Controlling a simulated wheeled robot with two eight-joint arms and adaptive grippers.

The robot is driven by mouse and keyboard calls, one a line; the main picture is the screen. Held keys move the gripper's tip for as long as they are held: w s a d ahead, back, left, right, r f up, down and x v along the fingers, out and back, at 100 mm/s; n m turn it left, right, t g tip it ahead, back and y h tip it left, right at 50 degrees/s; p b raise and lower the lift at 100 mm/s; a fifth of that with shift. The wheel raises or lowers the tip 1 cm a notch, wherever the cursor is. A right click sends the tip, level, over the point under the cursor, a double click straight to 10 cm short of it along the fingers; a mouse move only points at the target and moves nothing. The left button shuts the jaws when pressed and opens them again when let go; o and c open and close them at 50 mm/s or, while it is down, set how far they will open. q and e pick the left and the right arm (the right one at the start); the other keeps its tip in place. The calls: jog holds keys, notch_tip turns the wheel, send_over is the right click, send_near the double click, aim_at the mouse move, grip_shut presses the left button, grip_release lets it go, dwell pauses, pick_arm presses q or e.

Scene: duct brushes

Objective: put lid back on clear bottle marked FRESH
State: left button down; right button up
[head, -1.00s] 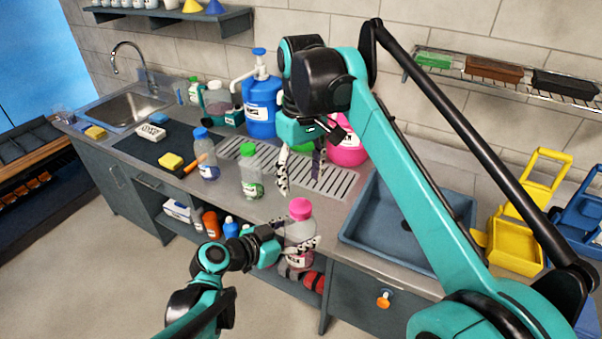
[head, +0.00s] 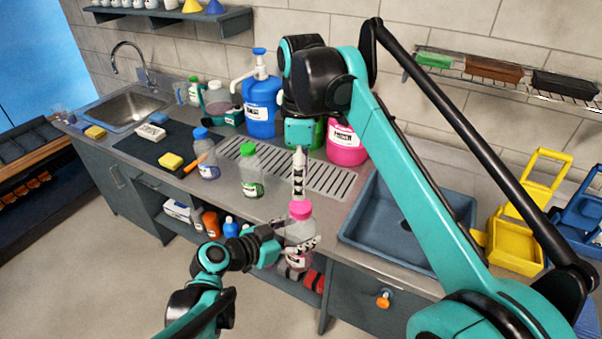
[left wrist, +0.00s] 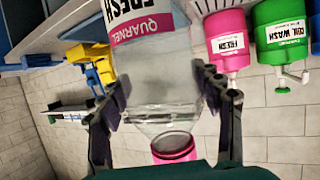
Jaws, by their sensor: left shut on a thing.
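The clear bottle (head: 299,229) stands upright in my left gripper (head: 290,246), at the counter's front edge. The left wrist view shows the bottle (left wrist: 160,75) between both fingers, its pink-and-white label reading FRESH. A pink lid (head: 300,209) sits at the bottle's top; the lid also shows in the left wrist view (left wrist: 174,152). I cannot tell whether it is screwed tight. My right gripper (head: 299,193) points straight down just above the lid, its tips close to it. Its fingers overlap in the head view, so their gap is hidden.
A green-capped bottle (head: 251,174) and a blue-capped bottle (head: 205,156) stand on the counter to the left. A drain grate (head: 330,180) and a blue basin (head: 400,220) lie behind and to the right. Pink (head: 346,146) and blue (head: 262,108) jugs stand at the back.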

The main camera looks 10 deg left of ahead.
aim_at(301, 205)
notch_tip(301, 205, down, 8)
jog(key=shift+r, duration=0.25)
jog(key=c, duration=1.2)
jog(key=m, duration=1.5)
jog(key=shift+m, duration=0.4)
jog(key=m, duration=0.5)
jog(key=o, duration=1.3)
jog(key=shift+c, duration=0.2)
